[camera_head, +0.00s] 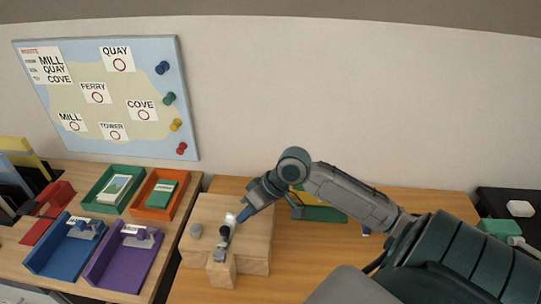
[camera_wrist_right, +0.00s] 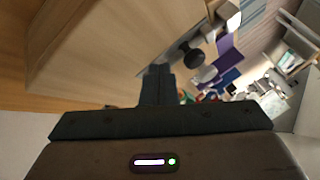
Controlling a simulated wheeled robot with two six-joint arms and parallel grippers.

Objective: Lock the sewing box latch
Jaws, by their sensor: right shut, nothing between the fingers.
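The wooden sewing box (camera_head: 258,238) stands on the desk in the head view, with a grey round knob (camera_head: 195,231) on its top. A metal latch with a black knob (camera_head: 225,233) lies near its front, by a small wooden block (camera_head: 221,271). The black knob also shows in the wrist view (camera_wrist_right: 190,54). My right gripper (camera_head: 242,216) is shut and empty, just above the box beside the latch. Its fingers (camera_wrist_right: 157,82) point toward the black knob with a gap seen in the wrist view. I cannot tell whether the latch is fully seated. My left gripper is out of view.
Left of the box are a green tray (camera_head: 97,206), an orange tray (camera_head: 146,211), a blue tray (camera_head: 42,262) and a purple tray (camera_head: 99,272). A map board (camera_head: 75,120) is on the wall behind. Bare desk (camera_head: 290,275) lies right of the box, under my right arm.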

